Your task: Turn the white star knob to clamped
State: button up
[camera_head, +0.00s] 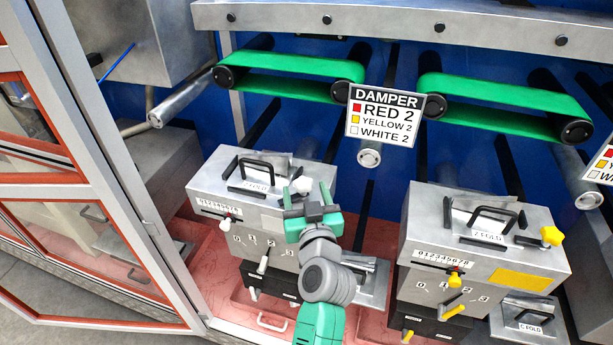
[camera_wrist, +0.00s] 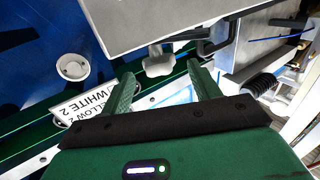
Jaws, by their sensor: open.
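The white star knob (camera_head: 302,185) is at the right end of the top of the left grey box (camera_head: 208,180). In the wrist view, the pale knob (camera_wrist: 158,61) lies ahead of my gripper (camera_wrist: 161,76), between the lines of its two fingers and just beyond their tips. My gripper also shows in the head view (camera_head: 306,190), right in front of the knob, with its fingers apart and nothing between them. It hides part of the box's right side. I cannot read any clamped mark near the knob.
A second grey box (camera_head: 485,245) with a yellow star knob (camera_head: 552,236) stands to the right. A damper sign (camera_head: 385,117) hangs above, between two green belts (camera_head: 290,70). An orange-trimmed door frame (camera_head: 110,170) stands open on the left.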

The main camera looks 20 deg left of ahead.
aim_at(302, 176)
jog(key=b+x, duration=0.1)
jog(key=x, duration=0.4)
jog(key=shift+w+a, duration=0.15)
jog(key=shift+w, duration=0.15)
jog(key=shift+r, duration=0.1)
jog(key=c, duration=1)
jog(key=shift+r+p, duration=0.15)
jog(key=shift+p, duration=0.3)
